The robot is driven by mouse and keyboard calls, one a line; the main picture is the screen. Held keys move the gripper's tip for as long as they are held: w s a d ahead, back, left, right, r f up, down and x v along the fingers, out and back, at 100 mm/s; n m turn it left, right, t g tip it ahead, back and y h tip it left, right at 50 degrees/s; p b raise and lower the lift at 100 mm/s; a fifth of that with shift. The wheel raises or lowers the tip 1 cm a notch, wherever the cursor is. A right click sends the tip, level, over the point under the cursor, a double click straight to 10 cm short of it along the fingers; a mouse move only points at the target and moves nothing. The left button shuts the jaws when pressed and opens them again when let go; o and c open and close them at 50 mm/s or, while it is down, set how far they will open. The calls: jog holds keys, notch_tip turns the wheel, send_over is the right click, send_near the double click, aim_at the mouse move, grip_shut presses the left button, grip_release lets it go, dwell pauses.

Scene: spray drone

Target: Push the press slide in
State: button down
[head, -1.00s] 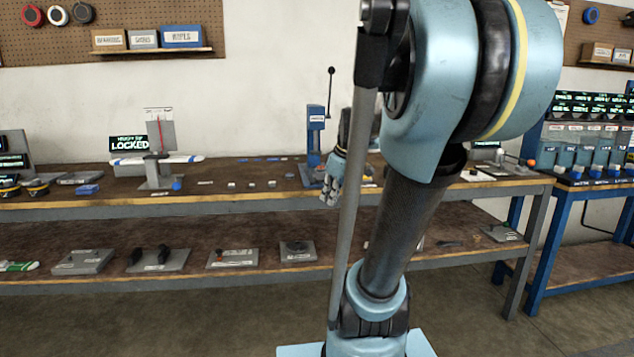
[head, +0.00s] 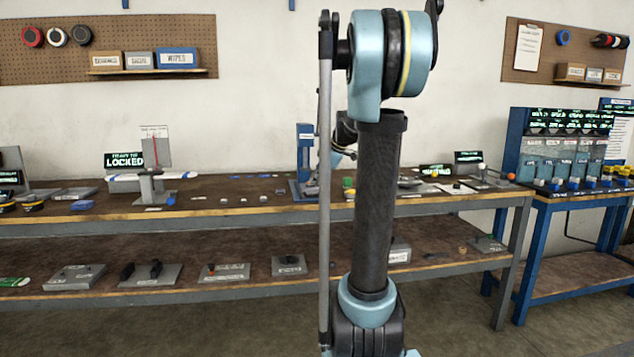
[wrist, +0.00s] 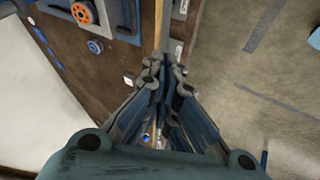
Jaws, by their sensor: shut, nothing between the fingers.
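The blue press (head: 306,158) stands upright on the bench in the head view, just left of my arm. Its slide cannot be told apart at this size. My gripper (wrist: 163,68) is shut and empty in the wrist view, pointing down over the bench by its front edge. In the head view my gripper is mostly hidden by my arm and the press, so its gap to the press cannot be judged. A blue-and-grey fixture with an orange disc (wrist: 82,13) lies at the top left of the wrist view; I cannot tell whether it belongs to the press.
The bench (head: 235,184) holds several small parts and a stand beside a LOCKED sign (head: 125,161). A small white block (wrist: 129,80) lies left of my fingertips. A lower shelf (head: 120,255) holds several fixtures. The floor (wrist: 265,100) right of the bench edge is mostly clear.

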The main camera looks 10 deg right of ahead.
aim_at(307, 191)
jog(key=shift+w+a+f, duration=0.45)
jog(key=shift+w+f, duration=0.65)
jog(key=shift+w, duration=0.05)
jog(key=shift+w+a+f, duration=0.45)
jog(key=shift+w+f, duration=0.65)
jog(key=shift+w, duration=0.05)
jog(key=shift+w+a+f, duration=0.45)
jog(key=shift+w+f, duration=0.65)
jog(key=shift+w, duration=0.05)
jog(key=shift+w, duration=0.35)
jog(key=w, duration=1.5)
